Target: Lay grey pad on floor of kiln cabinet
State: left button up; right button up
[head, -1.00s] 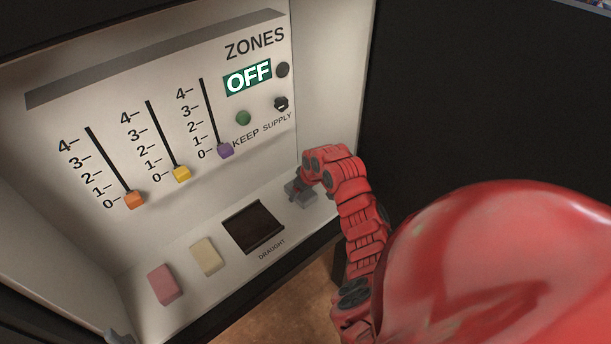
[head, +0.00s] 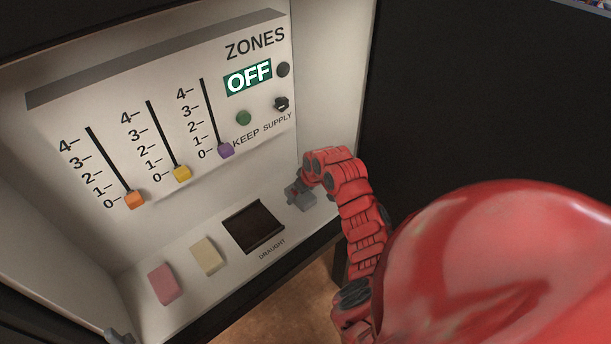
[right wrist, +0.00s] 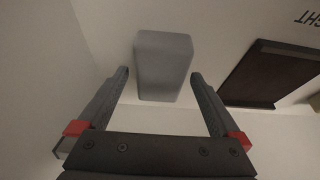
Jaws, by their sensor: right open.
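The grey pad (right wrist: 163,60) lies on the pale floor of the kiln cabinet (head: 190,302), near its right wall, beside the dark draught square. It also shows in the head view (head: 302,201), partly hidden by my gripper. My right gripper (head: 299,188) is at the pad. In the right wrist view its two fingers (right wrist: 160,76) are open, one on each side of the pad's near part, with a visible gap on both sides.
A pink block (head: 164,284) and a cream block (head: 207,256) sit on the cabinet floor to the left of the dark draught square (head: 253,226). The back panel (head: 90,105) carries three sliders, knobs and an OFF sign. The right wall (head: 335,75) is close to my right arm.

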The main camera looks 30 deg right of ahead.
jog(key=v, duration=1.1)
jog(key=shift+d, duration=0.25)
